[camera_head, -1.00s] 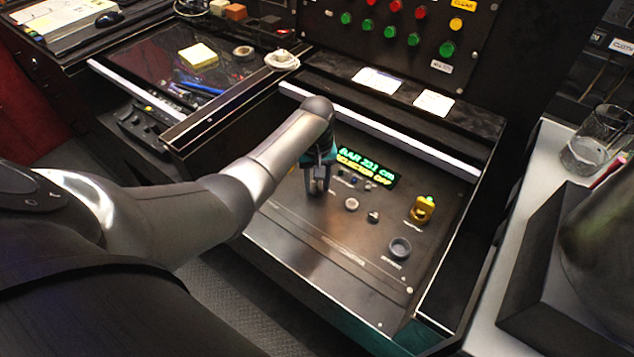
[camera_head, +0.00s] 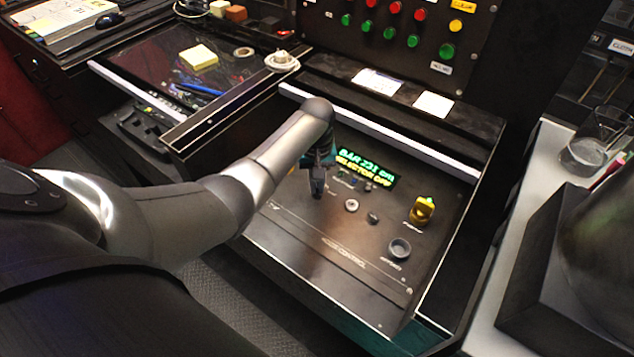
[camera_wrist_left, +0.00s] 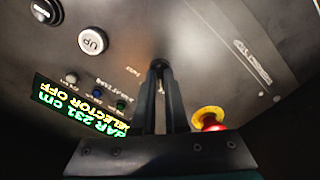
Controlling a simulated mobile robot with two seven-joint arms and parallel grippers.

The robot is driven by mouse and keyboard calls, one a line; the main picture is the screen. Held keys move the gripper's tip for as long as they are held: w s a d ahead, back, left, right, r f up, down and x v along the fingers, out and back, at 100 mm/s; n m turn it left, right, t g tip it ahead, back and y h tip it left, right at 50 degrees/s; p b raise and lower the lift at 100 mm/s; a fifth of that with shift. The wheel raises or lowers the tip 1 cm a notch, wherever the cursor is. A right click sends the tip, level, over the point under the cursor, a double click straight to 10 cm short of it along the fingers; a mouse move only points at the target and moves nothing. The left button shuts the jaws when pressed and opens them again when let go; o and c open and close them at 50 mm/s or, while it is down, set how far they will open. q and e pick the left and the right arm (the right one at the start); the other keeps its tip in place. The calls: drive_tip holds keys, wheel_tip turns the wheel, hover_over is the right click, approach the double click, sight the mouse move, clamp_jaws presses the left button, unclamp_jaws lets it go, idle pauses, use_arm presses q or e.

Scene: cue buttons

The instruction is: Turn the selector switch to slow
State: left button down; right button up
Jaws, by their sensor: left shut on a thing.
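My left gripper (camera_head: 318,194) points down at the control panel (camera_head: 310,250), with its fingertips at the panel face. In the left wrist view the fingers (camera_wrist_left: 161,66) are shut on a small dark knob, taken as the selector switch, which they mostly hide. Its pointer direction cannot be made out. The green-and-yellow display (camera_head: 364,168) reads "BAR 231 cm" and "SELECTOR OFF"; it also shows in the left wrist view (camera_wrist_left: 75,105). My right gripper is in neither view.
A white UP button (camera_wrist_left: 92,40) and a dark button (camera_wrist_left: 46,10) sit near the knob. A red stop button (camera_wrist_left: 212,122) with a yellow collar is close beside the fingers. A yellow device (camera_head: 421,210) and a round grey control (camera_head: 399,248) lie further right.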

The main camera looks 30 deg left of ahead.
use_arm(q)
drive_tip(key=m+p, duration=0.2)
drive_tip(key=m, duration=0.1)
drive_tip(key=shift+r, duration=0.1)
drive_tip(key=m+p, duration=0.1)
drive_tip(key=m, duration=0.1)
drive_tip(key=shift+m, duration=0.3)
drive_tip(key=shift+m+p, duration=0.6)
drive_tip(key=shift+m, duration=0.8)
drive_tip(key=c, duration=0.9)
unclamp_jaws()
drive_tip(key=shift+c, duration=0.2)
